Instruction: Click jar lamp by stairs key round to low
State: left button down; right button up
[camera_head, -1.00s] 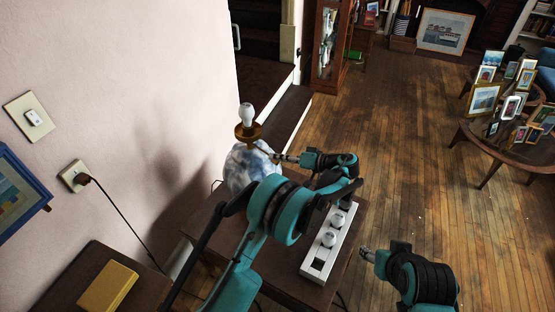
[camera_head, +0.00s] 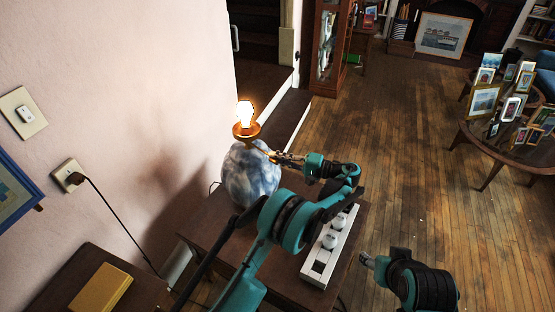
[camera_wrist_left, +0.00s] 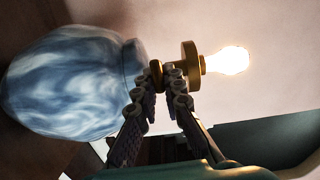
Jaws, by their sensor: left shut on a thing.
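The jar lamp (camera_head: 252,172) stands on the small dark table near the stairs. It has a round blue-and-white marbled body and a brass fitting (camera_head: 245,131) with a bare bulb (camera_head: 245,113), which glows. In the left wrist view the marbled jar (camera_wrist_left: 75,85) lies sideways in the picture, with the lit bulb (camera_wrist_left: 229,60) at the right. My left gripper (camera_head: 277,157) is at the lamp's neck, shut on the lamp key (camera_wrist_left: 156,72), which the fingers mostly hide. My right gripper (camera_head: 367,259) is away from the lamp, over the floor; its fingertips are too small to judge.
A white power strip (camera_head: 321,268) with plugs lies on the table (camera_head: 212,223), beneath my left arm. A wall switch (camera_head: 25,112) and a plugged socket (camera_head: 68,176) are on the left wall. A round table (camera_head: 470,136) with picture frames stands at the right.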

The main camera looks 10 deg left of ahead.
dwell(0.3)
pick_arm(q)
jog(key=c, duration=1.6)
grip_release()
jog(key=shift+d, duration=0.1)
jog(key=d, duration=0.4)
jog(key=s+d, duration=0.1)
jog(key=d, duration=0.2)
jog(key=s+d, duration=0.1)
jog(key=d, duration=0.3)
jog(key=shift+d, duration=0.35)
